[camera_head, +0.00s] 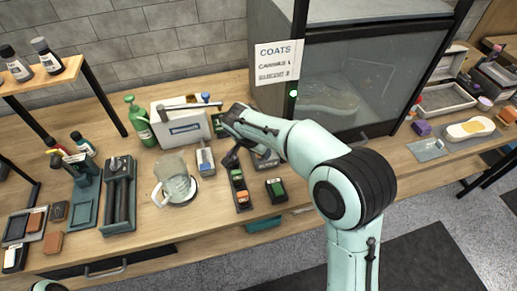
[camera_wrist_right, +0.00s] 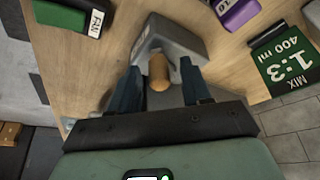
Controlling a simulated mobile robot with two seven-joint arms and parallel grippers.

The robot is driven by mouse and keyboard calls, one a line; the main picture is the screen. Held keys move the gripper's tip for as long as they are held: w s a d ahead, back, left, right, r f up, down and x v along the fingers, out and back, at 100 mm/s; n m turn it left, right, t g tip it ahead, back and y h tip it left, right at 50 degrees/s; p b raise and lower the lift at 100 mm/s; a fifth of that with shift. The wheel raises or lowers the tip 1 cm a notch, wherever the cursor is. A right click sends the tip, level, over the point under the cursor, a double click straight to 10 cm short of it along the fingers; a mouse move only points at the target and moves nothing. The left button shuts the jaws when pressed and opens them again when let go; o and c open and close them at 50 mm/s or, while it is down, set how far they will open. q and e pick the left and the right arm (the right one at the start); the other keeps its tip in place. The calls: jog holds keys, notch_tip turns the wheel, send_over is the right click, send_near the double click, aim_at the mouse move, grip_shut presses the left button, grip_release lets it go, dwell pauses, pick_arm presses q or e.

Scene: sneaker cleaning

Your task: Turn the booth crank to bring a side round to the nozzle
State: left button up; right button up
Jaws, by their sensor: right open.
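The booth (camera_head: 365,80) is a grey cabinet with a dark-framed glass front at the back. A pale shoe shape (camera_head: 328,98) shows dimly through the glass. In the right wrist view a tan cylindrical knob (camera_wrist_right: 159,72), which looks like the crank's handle, stands at a grey block (camera_wrist_right: 172,35). My right gripper (camera_wrist_right: 160,88) is open, with one dark finger on each side of the knob. I cannot tell whether the fingers touch it. In the head view my right gripper (camera_head: 231,157) is low over the bench, left of the booth. The nozzle is not clearly seen.
A glass jug (camera_head: 175,182), a green bottle (camera_head: 139,121) and a white box (camera_head: 182,125) stand left of my arm. A white-soled shoe item (camera_head: 470,129) lies at the right.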

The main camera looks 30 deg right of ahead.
grip_shut()
jog(key=shift+s, duration=0.1)
jog(key=shift+s+d+f+n+b, duration=0.1)
jog(key=shift+s+d+n+b, duration=0.05)
jog(key=shift+n+b, duration=0.4)
jog(key=shift+s+d+n+t+y+b, duration=0.25)
jog(key=shift+n+b, duration=0.1)
jog(key=shift+n, duration=0.2)
jog(key=shift+s+d+n+t+y+b, duration=0.15)
jog(key=shift+n+t+b, duration=0.15)
jog(key=shift+n, duration=0.2)
jog(key=shift+s+d+n+t+y+b, duration=0.25)
jog(key=shift+d+n+y, duration=0.15)
jog(key=shift+n, duration=0.7)
jog(key=shift+s+d+n+t+y+b, duration=0.1)
jog(key=shift+d+n+t+y+b, duration=0.25)
jog(key=shift+n, duration=0.75)
jog(key=shift+d, duration=0.15)
